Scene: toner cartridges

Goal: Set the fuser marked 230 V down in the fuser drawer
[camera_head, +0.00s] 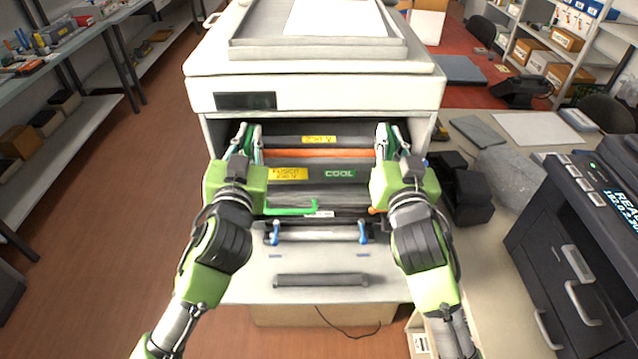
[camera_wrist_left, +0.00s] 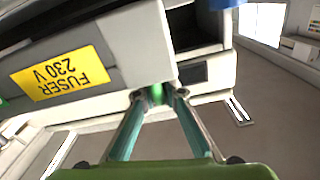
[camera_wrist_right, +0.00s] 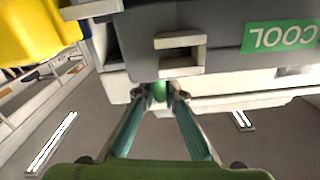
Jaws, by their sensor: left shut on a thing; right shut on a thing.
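The fuser (camera_head: 310,173) is a long dark grey bar with a yellow FUSER 230 V label and a green COOL label. It spans level between my grippers in the printer's open front. My left gripper (camera_head: 246,138) is shut on its left end; the left wrist view shows the fingers (camera_wrist_left: 158,95) at a pale end block beside the yellow label (camera_wrist_left: 60,75). My right gripper (camera_head: 388,138) is shut on its right end; the right wrist view shows the fingers (camera_wrist_right: 160,95) below the grey end piece (camera_wrist_right: 180,55). Whether the fuser touches anything beneath is hidden.
The white printer (camera_head: 310,88) has its front open. Behind the fuser are an orange strip (camera_head: 315,153) and another yellow label (camera_head: 318,140), blurred. In front are a green lever (camera_head: 292,209), blue latches (camera_head: 275,233) and a lowered pale flap (camera_head: 310,260). Black blocks (camera_head: 468,195) stand at right.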

